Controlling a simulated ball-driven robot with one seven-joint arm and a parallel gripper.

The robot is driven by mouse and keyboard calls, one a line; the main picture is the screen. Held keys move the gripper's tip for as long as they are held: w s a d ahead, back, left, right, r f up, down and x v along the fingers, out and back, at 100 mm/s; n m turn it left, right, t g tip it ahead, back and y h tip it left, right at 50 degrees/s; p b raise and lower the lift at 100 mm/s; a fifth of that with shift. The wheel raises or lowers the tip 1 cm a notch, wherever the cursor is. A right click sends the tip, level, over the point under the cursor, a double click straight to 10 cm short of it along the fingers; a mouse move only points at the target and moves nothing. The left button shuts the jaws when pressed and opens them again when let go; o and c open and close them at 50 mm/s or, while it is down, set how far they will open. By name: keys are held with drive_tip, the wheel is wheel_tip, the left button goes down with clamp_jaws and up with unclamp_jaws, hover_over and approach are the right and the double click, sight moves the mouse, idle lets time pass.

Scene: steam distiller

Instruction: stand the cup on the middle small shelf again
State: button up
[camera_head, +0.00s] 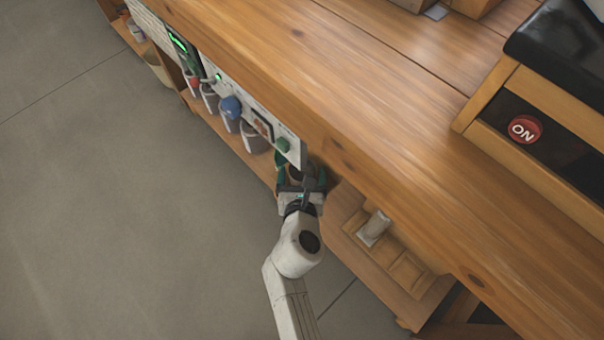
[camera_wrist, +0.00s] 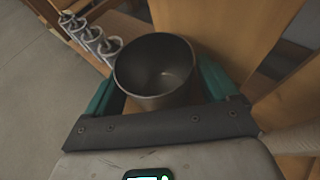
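The cup (camera_wrist: 155,72) is a dark grey, round, open-topped vessel. In the wrist view I look down into it, and it appears empty. My gripper (camera_wrist: 158,85) has one teal finger on each side of the cup. Both fingers appear to press against its wall. In the head view my gripper (camera_head: 300,178) is beside the front edge of the counter, at the right end of the white panel, and mostly hides the cup. Wood lies beneath the cup, but I cannot tell whether they touch. I cannot tell which surface is the middle small shelf.
The wooden counter (camera_head: 330,85) overhangs the area to the right of my arm. Several grey canisters (camera_wrist: 110,46) stand on a low shelf at left. A stepped wooden rack (camera_head: 405,270) holds a pale block (camera_head: 374,228). The floor (camera_head: 120,220) at left is clear.

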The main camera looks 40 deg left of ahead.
drive_tip(key=shift+r, duration=0.25)
drive_tip(key=p+v, duration=0.5)
drive_tip(key=v, duration=0.7)
drive_tip(key=shift+f, duration=0.1)
